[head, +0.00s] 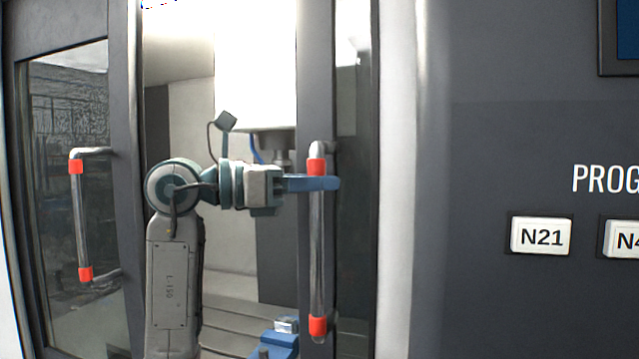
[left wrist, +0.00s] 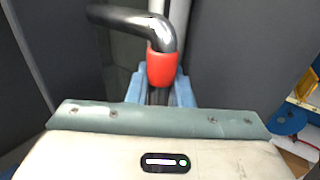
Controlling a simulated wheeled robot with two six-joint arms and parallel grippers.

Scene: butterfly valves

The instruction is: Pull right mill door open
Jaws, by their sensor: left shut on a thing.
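The right mill door (head: 314,70) is a dark grey frame with a narrow strip of window showing. Its upright metal handle (head: 317,250) has red collars near both ends. My left gripper (head: 322,184) is shut on this handle, just below the upper red collar. In the left wrist view the blue fingers (left wrist: 160,93) sit on either side of the handle, below the red collar (left wrist: 162,68). A wide gap between the doors shows the mill's inside. My right gripper is not in view.
The left mill door (head: 122,120) stands at the left with a similar handle (head: 79,220). Inside the mill are a spindle (head: 280,150) and a blue vise-like part (head: 276,343). A grey control panel (head: 480,130) with white keys (head: 540,235) is at the right.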

